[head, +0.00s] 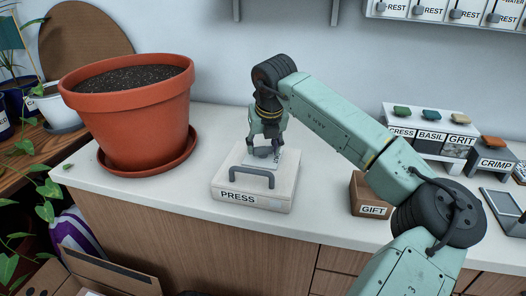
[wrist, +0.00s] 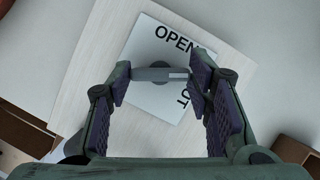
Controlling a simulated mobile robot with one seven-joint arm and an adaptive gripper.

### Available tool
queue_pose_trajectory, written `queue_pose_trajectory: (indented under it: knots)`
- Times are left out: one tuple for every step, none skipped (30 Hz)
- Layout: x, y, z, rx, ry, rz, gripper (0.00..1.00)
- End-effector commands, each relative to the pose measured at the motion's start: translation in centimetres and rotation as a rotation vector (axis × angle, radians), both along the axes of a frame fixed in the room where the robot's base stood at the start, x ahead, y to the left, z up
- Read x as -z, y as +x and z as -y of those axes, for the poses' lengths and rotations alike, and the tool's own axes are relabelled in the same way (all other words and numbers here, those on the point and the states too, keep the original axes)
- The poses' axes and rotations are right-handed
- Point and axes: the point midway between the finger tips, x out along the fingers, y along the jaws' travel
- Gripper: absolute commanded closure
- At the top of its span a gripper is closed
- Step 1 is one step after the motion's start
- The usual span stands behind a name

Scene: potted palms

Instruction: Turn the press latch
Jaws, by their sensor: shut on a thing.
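The press (head: 225,201) is a pale, low box labelled PRESS on the white counter, with a grey handle (head: 245,174) at its front. On its top lies a light plate (wrist: 150,38) lettered OPEN, with a second word partly hidden, only its end showing. The latch (wrist: 150,74) is a grey bar with a round hub on this plate, lying roughly crosswise in the wrist view. My gripper (head: 264,151) reaches down over the press top. In the wrist view my gripper (wrist: 162,82) has its dark pads shut on the latch's two ends. The head view mostly hides the latch.
A large terracotta pot (head: 130,112) on a saucer stands left of the press. A box labelled GIFT (head: 371,200) stands to the right, under my arm. Further right are the labelled bins (head: 430,137) and the CRIMP box (head: 494,165). The counter's front edge is close.

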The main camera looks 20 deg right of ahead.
Motion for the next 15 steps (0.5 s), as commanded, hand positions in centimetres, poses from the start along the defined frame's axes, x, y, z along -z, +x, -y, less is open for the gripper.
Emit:
queue_pose_trajectory:
  knots:
    - [0.18, 0.0, 0.13, -0.042, 0.002, 0.001, 0.81]
    - [0.14, 0.0, 0.12, -0.07, 0.002, 0.001, 0.81]
    - [0.11, 0.02, 0.13, -0.109, 0.001, 0.001, 0.81]
    - [0.07, 0.02, 0.12, -0.137, 0.002, 0.001, 0.81]
    - [0.05, 0.02, 0.15, -0.166, 0.003, 0.001, 0.81]
    - [0.02, 0.03, 0.17, -0.204, 0.003, 0.001, 0.81]
    - [0.0, 0.03, 0.16, -0.232, 0.003, 0.001, 0.81]
    - [-0.02, 0.03, 0.19, -0.261, 0.002, 0.001, 0.81]
    - [-0.06, 0.04, 0.21, -0.299, 0.003, 0.0, 0.81]
    - [-0.08, 0.05, 0.23, -0.327, 0.003, 0.0, 0.81]
    - [-0.11, 0.05, 0.25, -0.356, 0.002, 0.0, 0.81]
    - [-0.13, 0.05, 0.24, -0.394, 0.003, 0.0, 0.81]
    - [-0.16, 0.07, 0.27, -0.423, 0.003, 0.001, 0.81]
    - [-0.18, 0.08, 0.3, -0.45, 0.002, 0.0, 0.81]
    - [-0.2, 0.08, 0.29, -0.488, 0.003, 0.001, 0.81]
